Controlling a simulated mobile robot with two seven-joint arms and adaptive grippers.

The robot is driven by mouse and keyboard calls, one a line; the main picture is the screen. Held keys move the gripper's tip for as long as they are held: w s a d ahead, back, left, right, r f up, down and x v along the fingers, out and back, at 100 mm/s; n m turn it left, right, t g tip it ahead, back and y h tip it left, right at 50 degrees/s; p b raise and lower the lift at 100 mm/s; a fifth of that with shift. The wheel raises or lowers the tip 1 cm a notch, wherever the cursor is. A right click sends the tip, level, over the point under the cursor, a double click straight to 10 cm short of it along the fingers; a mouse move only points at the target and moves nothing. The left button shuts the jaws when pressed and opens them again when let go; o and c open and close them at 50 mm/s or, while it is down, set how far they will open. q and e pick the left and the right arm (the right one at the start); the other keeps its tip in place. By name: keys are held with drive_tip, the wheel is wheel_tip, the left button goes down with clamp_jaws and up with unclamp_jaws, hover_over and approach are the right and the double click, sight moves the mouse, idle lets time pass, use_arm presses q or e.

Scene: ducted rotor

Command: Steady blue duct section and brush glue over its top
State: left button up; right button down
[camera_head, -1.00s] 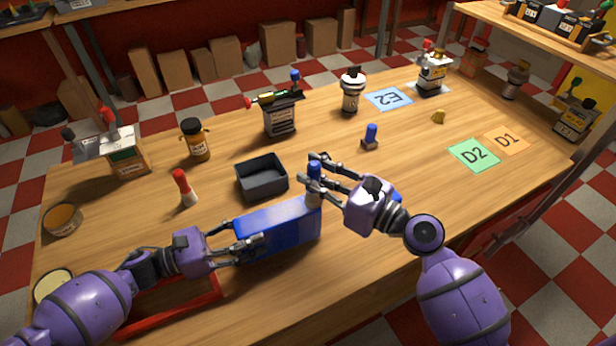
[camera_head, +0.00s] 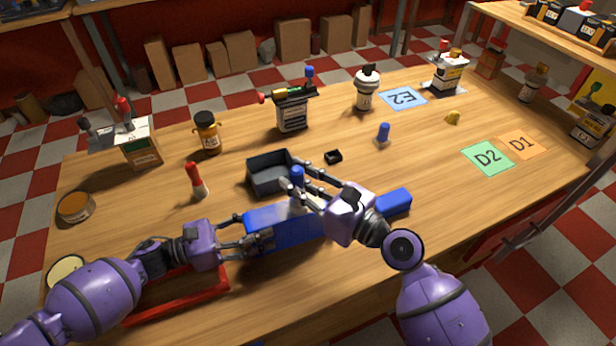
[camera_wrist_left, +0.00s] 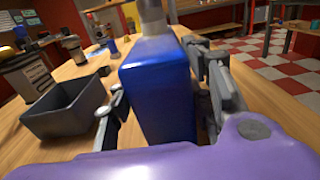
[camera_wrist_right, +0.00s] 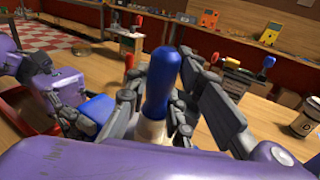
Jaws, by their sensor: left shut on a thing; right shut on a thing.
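The blue duct section (camera_head: 285,228) is a long blue block lying on the wooden table at front centre; its right end (camera_head: 396,200) shows past my right gripper. My left gripper (camera_head: 262,238) is shut on the block's left part, and the left wrist view shows its fingers on both sides of the blue block (camera_wrist_left: 158,90). My right gripper (camera_head: 303,190) is shut on the blue-handled glue brush (camera_head: 297,175), held upright over the block. In the right wrist view the blue handle (camera_wrist_right: 160,85) stands between the fingers. The bristles are hidden in that view; in the left wrist view the brush's pale lower part (camera_wrist_left: 152,18) is at the block's top.
A black open tray (camera_head: 270,173) stands just behind the block, with a small black piece (camera_head: 333,157) beside it. A red-capped bottle (camera_head: 195,180) and an amber jar (camera_head: 208,132) stand at left. A red frame (camera_head: 185,300) lies in front.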

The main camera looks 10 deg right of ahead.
drive_tip(key=shift+s+a+r, duration=0.1)
drive_tip(key=shift+s+a, duration=0.1)
drive_tip(key=shift+a, duration=0.55)
drive_tip(key=shift+s+a+f, duration=0.1)
drive_tip(key=shift+s+a, duration=0.1)
drive_tip(key=shift+a, duration=0.5)
drive_tip(key=shift+s+a+r, duration=0.1)
drive_tip(key=shift+s+a, duration=0.1)
drive_tip(key=shift+a, duration=0.55)
drive_tip(key=shift+s+a, duration=0.3)
drive_tip(key=shift+a, duration=0.8)
drive_tip(key=shift+s+a, duration=0.25)
drive_tip(key=shift+a, duration=0.85)
drive_tip(key=shift+s+a, duration=0.3)
drive_tip(key=shift+a, duration=0.8)
drive_tip(key=shift+w+d, duration=0.1)
